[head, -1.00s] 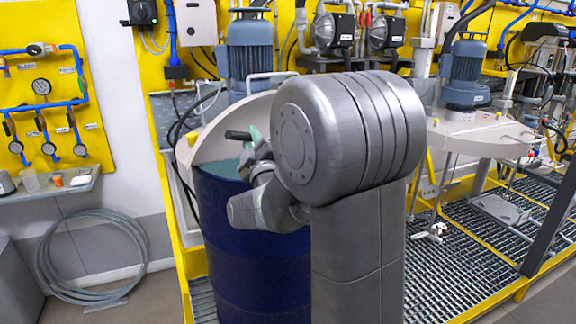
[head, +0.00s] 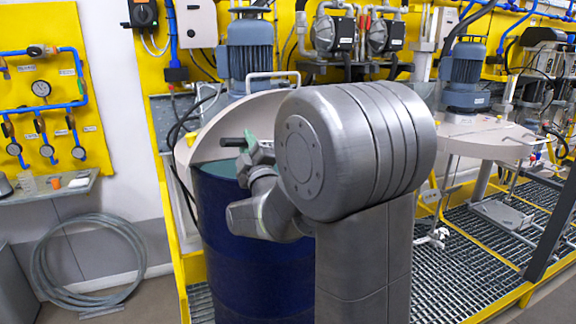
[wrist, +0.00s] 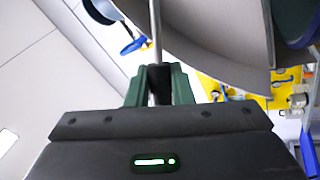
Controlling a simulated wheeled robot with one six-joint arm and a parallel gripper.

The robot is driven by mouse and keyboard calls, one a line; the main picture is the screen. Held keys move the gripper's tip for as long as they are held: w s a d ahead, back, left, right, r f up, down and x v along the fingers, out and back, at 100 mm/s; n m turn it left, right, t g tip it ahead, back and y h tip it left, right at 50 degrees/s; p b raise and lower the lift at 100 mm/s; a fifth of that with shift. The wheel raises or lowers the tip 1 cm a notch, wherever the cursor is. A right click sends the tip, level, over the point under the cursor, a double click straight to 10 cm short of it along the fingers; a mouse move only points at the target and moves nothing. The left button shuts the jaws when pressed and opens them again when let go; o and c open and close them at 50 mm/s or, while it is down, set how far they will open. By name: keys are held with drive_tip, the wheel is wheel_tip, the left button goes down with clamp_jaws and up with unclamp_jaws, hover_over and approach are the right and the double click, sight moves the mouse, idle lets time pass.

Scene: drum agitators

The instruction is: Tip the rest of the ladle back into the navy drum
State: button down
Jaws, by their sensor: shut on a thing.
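The navy drum (head: 255,265) stands upright at the centre left of the head view, behind my arm. A strip of its teal contents (head: 215,168) shows at the top, beside the pale lid (head: 205,133). My gripper (head: 250,150) is above the drum's opening, partly hidden by my own arm. In the wrist view my gripper (wrist: 160,85) is shut on a thin metal rod, the ladle's handle (wrist: 156,35). A dark grip end (head: 233,142) sticks out left of the gripper in the head view. The ladle's bowl and anything in it are not visible.
A blue-grey motor (head: 250,50) stands behind the lid. A second pale lid (head: 475,137) with a motor is at right over metal grating (head: 450,275). At left are a gauge panel (head: 50,90), a small shelf (head: 50,190) and a coiled hose (head: 90,265).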

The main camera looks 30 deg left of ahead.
drive_tip(key=shift+s+a+f+n+b, duration=0.15)
drive_tip(key=shift+f+n+b, duration=0.3)
drive_tip(key=shift+b, duration=0.25)
drive_tip(key=r+p, duration=0.1)
drive_tip(key=p, duration=0.1)
drive_tip(key=r+m+p, duration=0.1)
drive_tip(key=w+r+m+t+p, duration=0.1)
drive_tip(key=p, duration=0.1)
drive_tip(key=shift+d+r+m+h+p, duration=0.25)
drive_tip(key=shift+d+r+h+p, duration=0.1)
drive_tip(key=shift+d+h, duration=0.05)
drive_tip(key=shift+w+d+r+m+t+h+p, duration=1.2)
drive_tip(key=shift+w+d+r+m+h+p, duration=1.65)
drive_tip(key=shift+w+m, duration=1.9)
drive_tip(key=w+d+m+g+h+p, duration=0.1)
drive_tip(key=w+d+m+g+h, duration=0.1)
drive_tip(key=w+d+m, duration=0.9)
drive_tip(key=shift+w+d+r+h+p, duration=0.3)
drive_tip(key=shift+w+d, duration=0.6)
drive_tip(key=shift+w, duration=1.7)
drive_tip(key=shift+f, duration=0.15)
